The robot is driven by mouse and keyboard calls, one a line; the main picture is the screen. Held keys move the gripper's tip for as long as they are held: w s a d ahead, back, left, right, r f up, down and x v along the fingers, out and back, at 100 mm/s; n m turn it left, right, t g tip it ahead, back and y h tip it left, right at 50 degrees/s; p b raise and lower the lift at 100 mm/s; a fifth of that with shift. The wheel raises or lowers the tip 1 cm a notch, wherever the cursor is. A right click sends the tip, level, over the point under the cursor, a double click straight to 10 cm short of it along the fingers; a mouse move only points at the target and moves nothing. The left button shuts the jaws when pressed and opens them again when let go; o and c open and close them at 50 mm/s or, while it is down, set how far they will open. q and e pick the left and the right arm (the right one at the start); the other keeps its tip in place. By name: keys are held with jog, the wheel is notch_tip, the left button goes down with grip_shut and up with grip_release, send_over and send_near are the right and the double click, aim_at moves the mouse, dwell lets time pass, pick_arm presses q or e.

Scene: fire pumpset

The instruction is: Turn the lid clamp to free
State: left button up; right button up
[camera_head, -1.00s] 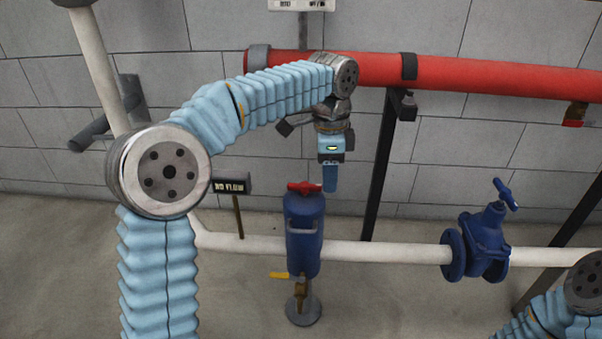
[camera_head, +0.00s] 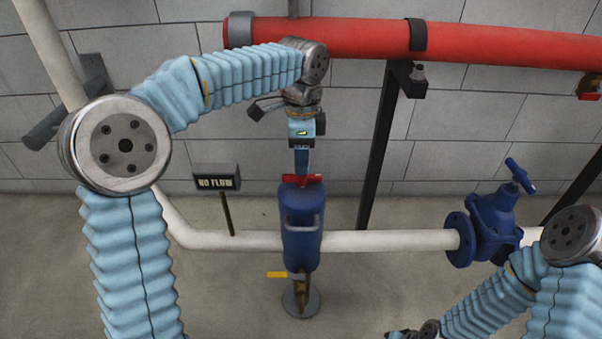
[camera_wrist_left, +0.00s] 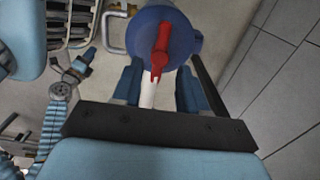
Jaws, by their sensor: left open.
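The lid clamp is a red handle (camera_head: 302,180) on top of an upright blue canister (camera_head: 301,225). In the left wrist view the red clamp (camera_wrist_left: 160,48) lies across the round blue lid (camera_wrist_left: 185,35), with one end pointing toward my gripper. My left gripper (camera_head: 302,172) points down over the clamp in the head view. In the left wrist view its two blue fingers (camera_wrist_left: 157,92) are apart, with the clamp's near end lined up with the gap between them. Whether they touch it I cannot tell. My right arm shows at the lower right; its gripper cannot be made out.
A white pipe (camera_head: 390,240) runs behind the canister to a blue valve (camera_head: 492,226). A red pipe (camera_head: 370,40) runs along the wall above, with a black post (camera_head: 378,150) below it. A "NO FLOW" sign (camera_head: 217,178) stands left.

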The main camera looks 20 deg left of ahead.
aim_at(302, 181)
pick_arm(q)
notch_tip(302, 181, down, 4)
jog(key=shift+f, duration=0.1)
grip_shut()
dwell(0.4)
